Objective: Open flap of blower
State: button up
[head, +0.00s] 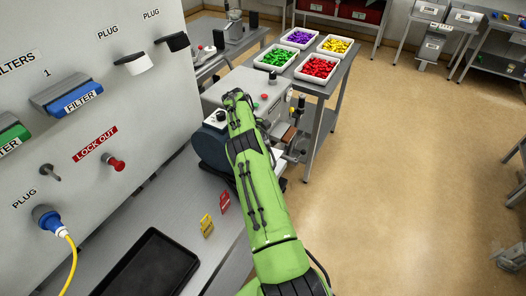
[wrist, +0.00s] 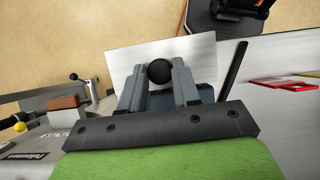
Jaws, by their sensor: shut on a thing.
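In the wrist view, my gripper (wrist: 159,80) has its two grey fingers on either side of a round black knob (wrist: 159,71) and is shut on it. A flat light-grey plate (wrist: 203,50), which looks like the blower's flap, lies just behind the knob. I cannot tell how far the flap is open. In the head view, the blower (head: 212,150) is a dark blue-grey rounded body beside a pale grey machine housing (head: 225,97) on the bench. My green arm covers part of it and hides the gripper, knob and flap there.
A grey panel (head: 100,95) with plugs and filters stands at the left. A black tray (head: 150,265) and red and yellow tags (head: 207,225) are on the bench near the blower. Trays of coloured pieces (head: 319,68) stand on a table behind.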

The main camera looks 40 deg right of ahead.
jog(key=o, duration=1)
notch_tip(320, 180, up, 10)
jog(key=p, duration=0.2)
jog(key=shift+p, duration=0.4)
